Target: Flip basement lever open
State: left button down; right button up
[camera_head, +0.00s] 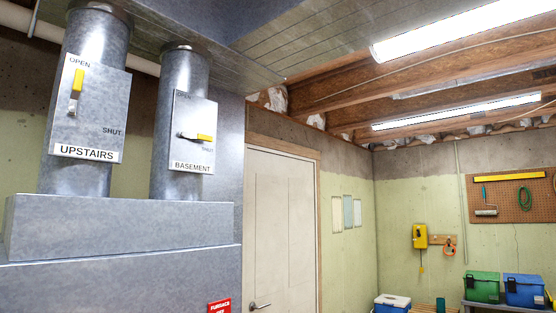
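The basement lever (197,137) is on a grey plate (186,112) on the right duct pipe. Its yellow handle points right, level, next to the SHUT marking. The OPEN marking is at the plate's top, and a BASEMENT label (191,168) is at its bottom. The upstairs lever (77,84) on the left pipe stands upright, its yellow end up near OPEN, above an UPSTAIRS label (86,153). Neither of my grippers shows in the head view.
Both pipes rise from a large grey furnace housing (120,270). A closed white door (282,225) is to its right. Farther back are a pegboard (510,200), a yellow wall box (420,236), and green (482,287) and blue (524,290) bins.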

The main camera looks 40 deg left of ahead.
aim_at(192, 137)
jog(key=i+u, duration=0.35)
jog(key=i+l+u, duration=0.3)
jog(key=i, duration=0.2)
jog(key=i+l+u, duration=0.6)
jog(key=u, duration=0.2)
jog(key=i+l+u, duration=0.25)
jog(key=u, duration=0.15)
jog(key=i+l+u, duration=0.15)
jog(key=l+u, duration=0.3)
jog(key=i+l+u, duration=0.1)
jog(key=l+u, duration=0.3)
